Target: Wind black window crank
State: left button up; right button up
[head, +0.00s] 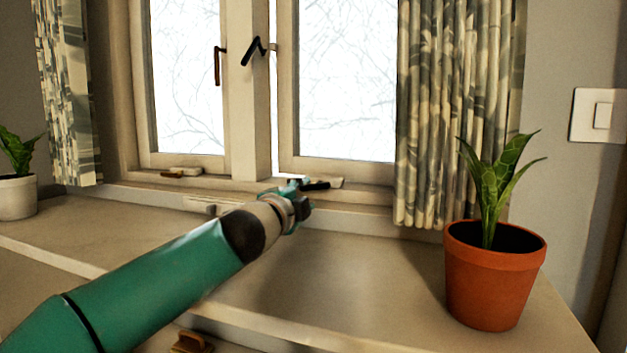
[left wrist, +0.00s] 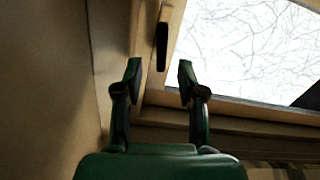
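The black window crank (head: 316,185) lies low at the sill under the right window, on a pale mount. My left gripper (head: 298,194) is right beside its left end in the head view, partly overlapping it there. In the left wrist view the black crank handle (left wrist: 162,47) shows ahead, in line with the gap between my two fingers. My left gripper (left wrist: 159,76) is open, with nothing visible between the fingertips. I cannot tell whether a finger touches the crank. My right gripper is in neither view.
A black latch handle (head: 253,50) sits on the middle window post, and a brown one (head: 218,66) on the left window. A potted plant (head: 496,270) stands on the right of the counter (head: 340,285). Patterned curtains (head: 450,110) hang beside the right window. The counter's middle is clear.

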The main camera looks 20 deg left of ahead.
aim_at(312, 189)
pick_arm(q)
jog(key=w+p, duration=0.3)
jog(key=w, duration=0.3)
jog(key=shift+d+r, duration=0.1)
jog(key=shift+r, duration=0.05)
jog(key=shift+w+p, duration=0.3)
jog(key=shift+w, duration=0.25)
jog(key=shift+f, duration=0.2)
grip_shut()
